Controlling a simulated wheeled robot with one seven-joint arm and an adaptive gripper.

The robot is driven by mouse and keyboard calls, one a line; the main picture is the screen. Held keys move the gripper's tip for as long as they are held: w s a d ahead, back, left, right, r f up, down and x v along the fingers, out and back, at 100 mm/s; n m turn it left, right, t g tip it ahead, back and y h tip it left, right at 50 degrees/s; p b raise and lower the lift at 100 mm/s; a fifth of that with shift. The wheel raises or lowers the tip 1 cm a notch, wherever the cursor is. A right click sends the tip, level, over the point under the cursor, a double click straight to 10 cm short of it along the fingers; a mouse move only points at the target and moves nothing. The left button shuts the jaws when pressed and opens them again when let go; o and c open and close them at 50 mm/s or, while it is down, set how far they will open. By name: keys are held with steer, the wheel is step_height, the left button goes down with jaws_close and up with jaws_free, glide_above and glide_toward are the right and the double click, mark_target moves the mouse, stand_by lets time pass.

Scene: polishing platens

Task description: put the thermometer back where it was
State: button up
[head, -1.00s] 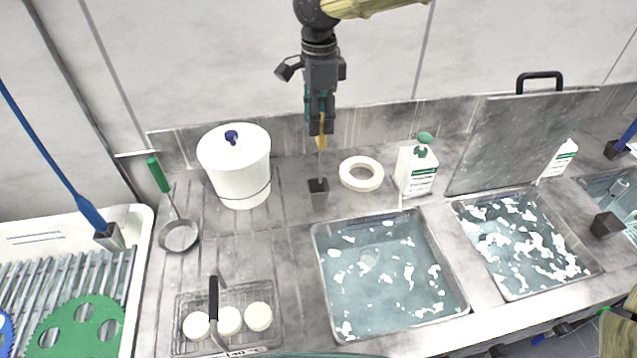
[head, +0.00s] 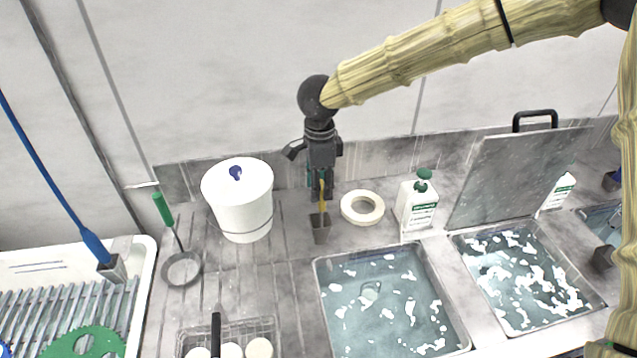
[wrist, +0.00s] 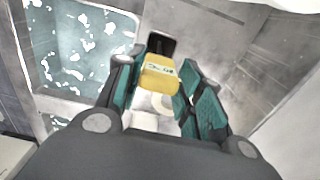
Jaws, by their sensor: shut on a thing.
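The yellow thermometer (head: 322,199) is upright between the fingers of my gripper (head: 320,187), which is shut on it. Its lower end is right over the small grey holder (head: 320,230) on the steel counter. The thin probe no longer shows below the yellow body and seems to be inside the holder; I cannot tell how deep. In the wrist view the yellow labelled body (wrist: 160,76) shows between the green-padded fingers of my gripper (wrist: 157,88), with the dark holder (wrist: 161,43) just beyond it.
A white lidded bucket (head: 240,208) stands left of the holder, and a white ring (head: 346,208) lies close on its right. A white bottle (head: 416,211) stands further right. A water-filled basin (head: 318,290) is in front. The wall is close behind.

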steer(key=shift+w+f, duration=0.15)
steer(key=shift+f, duration=0.2)
steer(key=shift+r, duration=0.1)
steer(key=shift+s, duration=0.2)
steer(key=o, duration=0.9)
steer(key=shift+w+f, duration=0.15)
steer(key=shift+f, duration=0.1)
steer(key=shift+r, duration=0.1)
